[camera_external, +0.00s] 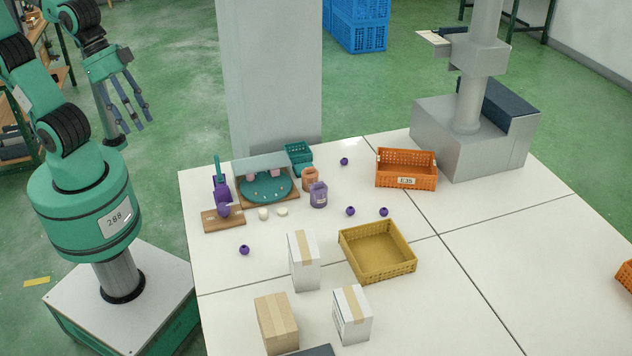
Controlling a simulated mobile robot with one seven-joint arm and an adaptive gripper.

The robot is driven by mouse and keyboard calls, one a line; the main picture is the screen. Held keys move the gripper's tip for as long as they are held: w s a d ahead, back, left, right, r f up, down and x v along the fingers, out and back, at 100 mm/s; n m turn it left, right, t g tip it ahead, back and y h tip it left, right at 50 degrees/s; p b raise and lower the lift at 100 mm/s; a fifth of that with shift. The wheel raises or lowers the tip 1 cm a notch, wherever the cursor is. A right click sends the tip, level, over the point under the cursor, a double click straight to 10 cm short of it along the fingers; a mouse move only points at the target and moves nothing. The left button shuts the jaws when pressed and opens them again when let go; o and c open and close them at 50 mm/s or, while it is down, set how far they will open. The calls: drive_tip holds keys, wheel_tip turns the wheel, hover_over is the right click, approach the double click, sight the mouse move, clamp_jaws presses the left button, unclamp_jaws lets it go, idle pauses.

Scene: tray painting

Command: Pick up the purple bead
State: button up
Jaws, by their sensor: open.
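Several small dark purple beads lie apart on the white table: one at the back (344,161), two right of centre, a left one (350,211) and a right one (384,212), and one near the left edge (244,250). I cannot tell which one the task means. My gripper (134,128) hangs at the upper left, off the table, with its fingers apart and nothing between them. It is well away from all the beads.
A teal round tray (265,190), a purple jar (318,197) and an orange-brown jar (310,179) stand at the back left. A purple object (222,190) stands by a wooden board (218,222). Orange (406,182) and yellow (378,270) crates and several boxes (304,262) occupy the table.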

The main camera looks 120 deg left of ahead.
drive_tip(key=w+a+f+m+g+p, duration=0.1)
drive_tip(key=w+a+f+p, duration=0.1)
drive_tip(key=w+f, duration=0.35)
drive_tip(key=w+a+f+g+p, duration=0.1)
drive_tip(key=w+f+p, duration=0.15)
drive_tip(key=w, duration=0.65)
drive_tip(key=w+a+f+p, duration=0.1)
drive_tip(key=w+a+f, duration=0.1)
drive_tip(key=f, duration=0.7)
drive_tip(key=w+a+f+g+p, duration=0.1)
drive_tip(key=w+f, duration=0.4)
drive_tip(key=f, duration=0.5)
drive_tip(key=shift+a+m+g+p, duration=0.35)
drive_tip(key=shift+a+p, duration=0.2)
drive_tip(key=shift+a, duration=0.35)
drive_tip(key=shift+f, duration=0.1)
drive_tip(key=b, duration=0.1)
hover_over(242, 246)
drive_tip(key=shift+f, duration=4.25)
